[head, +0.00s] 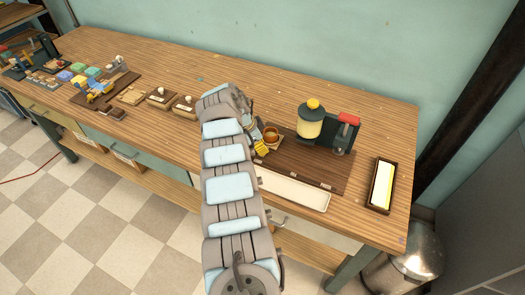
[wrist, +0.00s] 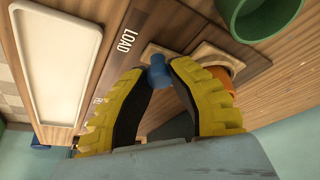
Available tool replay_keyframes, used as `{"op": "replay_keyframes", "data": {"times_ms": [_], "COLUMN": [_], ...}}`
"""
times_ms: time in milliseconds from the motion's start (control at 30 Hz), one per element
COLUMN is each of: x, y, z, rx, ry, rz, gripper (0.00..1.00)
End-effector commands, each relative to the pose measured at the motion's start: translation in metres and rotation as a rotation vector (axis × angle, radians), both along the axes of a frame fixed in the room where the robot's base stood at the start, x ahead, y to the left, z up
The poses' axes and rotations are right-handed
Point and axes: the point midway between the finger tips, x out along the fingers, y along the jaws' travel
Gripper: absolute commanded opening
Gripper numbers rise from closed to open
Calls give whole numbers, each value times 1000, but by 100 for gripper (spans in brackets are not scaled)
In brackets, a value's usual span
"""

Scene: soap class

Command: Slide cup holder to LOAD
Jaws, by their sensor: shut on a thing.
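The cup holder (head: 272,142) sits at the left end of the dark brown station board (head: 318,172), with an orange-brown cup (head: 271,134) in it. In the wrist view the light wood of the holder (wrist: 207,53) shows behind my right finger, beside the LOAD label (wrist: 131,41). My gripper (wrist: 159,72) has yellow, black-lined fingers and is shut on the holder's blue knob (wrist: 157,75). In the head view my gripper (head: 262,148) is at the holder's left front side. My fingers partly hide the holder and cup.
A press with a yellow-lidded container (head: 311,122) and a red-topped part (head: 349,119) stands right of the holder. A white tray (head: 295,190) lies in front of the board. A dark-framed tray (head: 382,186) is at the right. A green round vessel (wrist: 262,14) is near the holder.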

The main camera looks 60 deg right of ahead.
Motion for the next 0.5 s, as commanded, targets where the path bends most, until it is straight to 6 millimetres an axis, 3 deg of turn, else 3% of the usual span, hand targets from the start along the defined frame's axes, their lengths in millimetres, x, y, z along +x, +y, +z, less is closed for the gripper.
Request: {"op": "replay_keyframes", "data": {"times_ms": [467, 500], "x": [4, 4], "y": [2, 2], "z": [-3, -3], "rx": [2, 1], "ry": [-4, -4], "rz": [4, 4], "gripper": [0, 29]}}
